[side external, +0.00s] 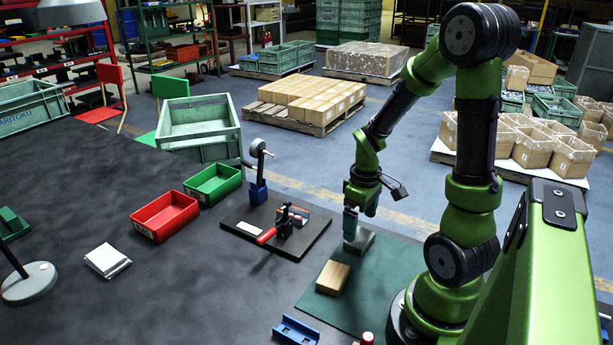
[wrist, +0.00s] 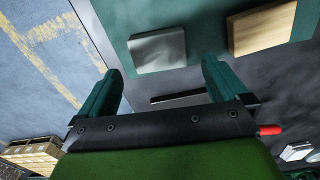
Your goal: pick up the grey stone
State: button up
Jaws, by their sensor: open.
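The grey stone (side external: 363,241) is a flat-topped grey block on the green mat (side external: 384,262), near the mat's far edge. In the wrist view the stone (wrist: 158,50) shows whole, just beyond the fingertips and roughly in line with the gap between them. My gripper (side external: 351,228) points down at the stone in the side view and partly covers it. In the wrist view the two teal fingers of my gripper (wrist: 161,68) are apart with nothing between them. I cannot tell the exact height of the fingertips above the stone.
A wooden block (side external: 332,278) lies on the mat near the stone; it also shows in the wrist view (wrist: 262,27). A black fixture board (side external: 275,222) with a red-handled clamp is to the left. Red (side external: 165,216) and green (side external: 213,183) bins stand farther left.

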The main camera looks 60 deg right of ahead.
aim_at(360, 237)
notch_tip(360, 237, down, 4)
jog(key=shift+s+f, duration=0.15)
jog(key=shift+f, duration=0.1)
jog(key=shift+c, duration=0.2)
